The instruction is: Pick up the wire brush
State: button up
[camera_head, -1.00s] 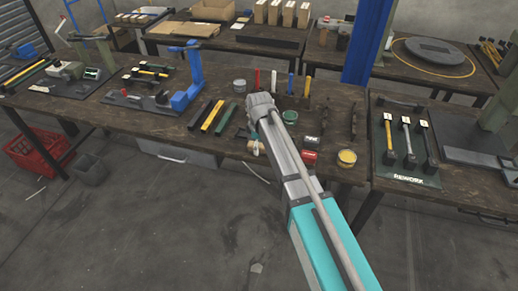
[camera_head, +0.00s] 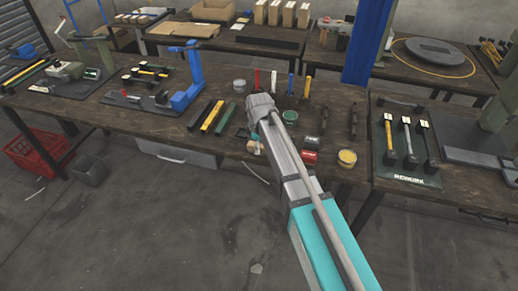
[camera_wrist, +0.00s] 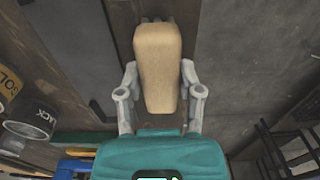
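The wire brush shows in the wrist view as a pale wooden body (camera_wrist: 158,65), with a little of what look like bristles at its top end. My gripper (camera_wrist: 159,75) has one grey finger on each side of it, and both fingertips appear to press against its sides. In the head view the brush's wood (camera_head: 254,147) shows just below my gripper (camera_head: 258,138), at the front edge of the workbench (camera_head: 160,125). Most of the brush is hidden there by my wrist, and I cannot tell whether it rests on the bench.
Black, yellow and green bars (camera_head: 212,117) lie left of my gripper. Upright coloured tools (camera_head: 290,84) stand behind. Open floor (camera_head: 215,220) lies in front.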

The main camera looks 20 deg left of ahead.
grip_shut()
jog(key=shift+r, duration=0.2)
notch_tip(320, 180, up, 2)
jog(key=p, duration=0.2)
jog(key=shift+r+p, duration=0.15)
jog(key=shift+p, duration=0.15)
jog(key=s+d+r+p, duration=0.7)
jog(key=s+r+p, duration=0.3)
jog(key=s+p, duration=0.1)
jog(key=shift+s+d+r, duration=0.35)
jog(key=shift+r, duration=0.05)
